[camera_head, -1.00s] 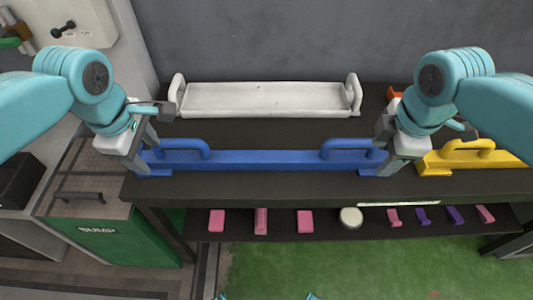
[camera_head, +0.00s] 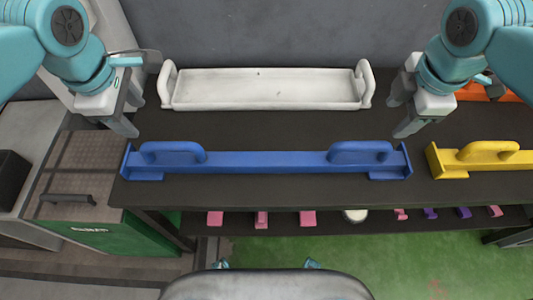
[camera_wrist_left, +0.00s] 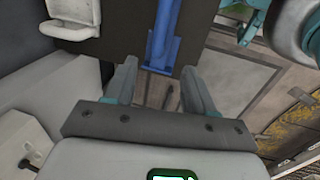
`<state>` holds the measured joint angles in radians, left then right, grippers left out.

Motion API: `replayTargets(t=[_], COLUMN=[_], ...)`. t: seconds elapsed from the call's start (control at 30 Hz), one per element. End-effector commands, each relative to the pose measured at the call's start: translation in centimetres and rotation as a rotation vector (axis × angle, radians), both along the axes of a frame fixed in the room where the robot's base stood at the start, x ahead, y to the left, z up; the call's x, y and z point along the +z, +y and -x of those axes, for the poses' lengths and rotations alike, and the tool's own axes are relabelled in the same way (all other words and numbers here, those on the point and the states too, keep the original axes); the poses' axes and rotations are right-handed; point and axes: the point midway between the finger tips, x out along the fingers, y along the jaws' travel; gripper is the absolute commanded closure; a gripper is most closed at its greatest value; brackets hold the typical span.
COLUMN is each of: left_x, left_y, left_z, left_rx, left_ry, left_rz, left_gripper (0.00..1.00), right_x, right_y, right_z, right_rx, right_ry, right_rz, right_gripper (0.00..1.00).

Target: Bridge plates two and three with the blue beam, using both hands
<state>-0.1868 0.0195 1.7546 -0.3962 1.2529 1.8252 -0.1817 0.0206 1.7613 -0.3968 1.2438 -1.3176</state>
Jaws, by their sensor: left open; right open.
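The blue beam (camera_head: 266,162) lies lengthwise along the front of the dark table in the head view. It has a loop handle near each end. My left gripper (camera_head: 133,118) is open and empty, above and behind the beam's left end. In the left wrist view the beam's end (camera_wrist_left: 160,60) shows ahead, beyond the spread fingers of my left gripper (camera_wrist_left: 158,82). My right gripper (camera_head: 398,118) is open and empty, behind the beam's right end. Neither gripper appears to touch the beam. I cannot identify plates two and three in these views.
A white tray (camera_head: 268,104) with end handles stands at the back of the table (camera_head: 270,129). A yellow beam (camera_head: 480,170) lies to the right, an orange object (camera_head: 475,91) behind it. Pink and purple pieces sit on the shelf (camera_head: 330,225) below.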

Motion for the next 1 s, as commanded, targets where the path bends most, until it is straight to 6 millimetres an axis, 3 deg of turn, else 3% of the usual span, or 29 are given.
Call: replayTargets(t=[0.23,0.37,1.0], left_x=[-0.1,-1.1,-13.1], left_y=[0.0,0.0,0.1], left_z=[0.4,0.2,-2.5], left_rx=[-0.001,-0.001,-0.001], left_ry=[0.0,0.002,0.005], left_rz=[0.0,-0.001,0.0], left_gripper=[0.45,0.45,0.45], right_x=[-0.1,-1.1,-13.1], right_y=[0.0,0.0,0.1], right_z=[0.4,0.3,-2.5], right_rx=[0.0,0.0,-0.001], right_ry=[0.001,0.002,0.006], right_rz=[0.0,0.001,0.0], right_gripper=[0.44,0.44,0.44])
